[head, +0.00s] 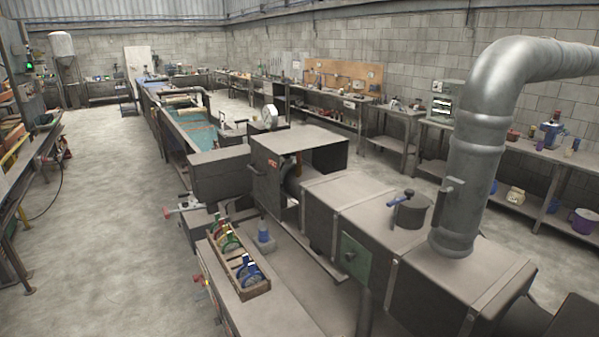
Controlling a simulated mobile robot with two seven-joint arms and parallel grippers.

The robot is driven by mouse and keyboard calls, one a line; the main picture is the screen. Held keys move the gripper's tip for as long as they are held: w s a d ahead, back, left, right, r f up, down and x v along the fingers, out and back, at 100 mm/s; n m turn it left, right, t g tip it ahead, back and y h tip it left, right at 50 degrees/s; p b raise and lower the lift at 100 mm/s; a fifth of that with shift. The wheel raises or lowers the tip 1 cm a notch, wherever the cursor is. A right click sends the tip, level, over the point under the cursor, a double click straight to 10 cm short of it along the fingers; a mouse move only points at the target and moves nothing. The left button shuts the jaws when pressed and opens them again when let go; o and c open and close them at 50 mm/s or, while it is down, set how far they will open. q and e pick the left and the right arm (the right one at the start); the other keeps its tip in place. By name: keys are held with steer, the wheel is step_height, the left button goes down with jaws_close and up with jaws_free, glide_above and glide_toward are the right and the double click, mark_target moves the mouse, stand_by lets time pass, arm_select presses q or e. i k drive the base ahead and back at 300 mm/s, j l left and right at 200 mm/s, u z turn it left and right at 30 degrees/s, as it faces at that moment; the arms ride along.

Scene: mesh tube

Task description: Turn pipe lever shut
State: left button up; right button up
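A large grey metal pipe (474,165) rises from the top of a long metal machine housing at the right and bends over toward the right edge. A small grey lever-like handle (449,190) sits on the left side of the pipe, a little above its base. It looks roughly upright, but its exact setting is too small to tell. Neither of my grippers shows in the head view.
The metal housing (352,192) fills the centre and lower right. A pot (411,210) with a blue-handled part stands on it left of the pipe. A wooden tool box (240,265) sits on the lower cabinet. Open concrete floor (110,220) lies at left.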

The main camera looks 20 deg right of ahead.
mark_target(439, 208)
steer(key=i, duration=1.15)
steer(key=i+j+z, duration=0.1)
steer(key=i, duration=1)
steer(key=i+z, duration=0.1)
steer(key=z, duration=0.35)
steer(key=i+z, duration=0.1)
steer(key=z, duration=0.35)
steer(key=j+z, duration=0.1)
steer(key=z, duration=0.35)
steer(key=i+j+z, duration=0.1)
steer(key=z, duration=0.35)
steer(key=j+z, duration=0.15)
steer(key=z, duration=1.8)
steer(key=i+j, duration=0.05)
